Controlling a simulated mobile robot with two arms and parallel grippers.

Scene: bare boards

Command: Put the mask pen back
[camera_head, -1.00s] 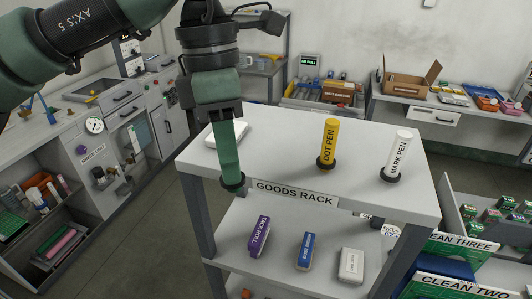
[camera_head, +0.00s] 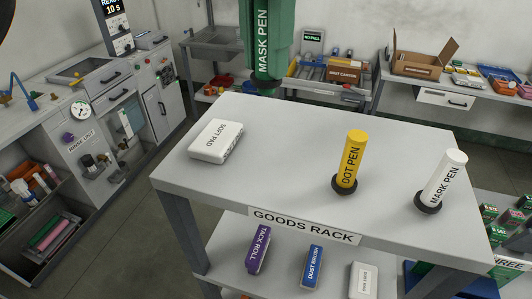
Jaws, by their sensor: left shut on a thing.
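The green mask pen (camera_head: 264,45) hangs upright at the top of the view, its white lettering running along it and its darker tip pointing down. It is clear of the goods rack (camera_head: 300,118). My left gripper (camera_head: 268,6) is shut on the mask pen; most of it is cut off by the top edge. No empty holder shows there. My right gripper is out of view.
A white soft pad (camera_head: 216,141) lies on the rack top at the left. The front left and back of that top are clear. The rinse unit (camera_head: 85,143) stands at the left.

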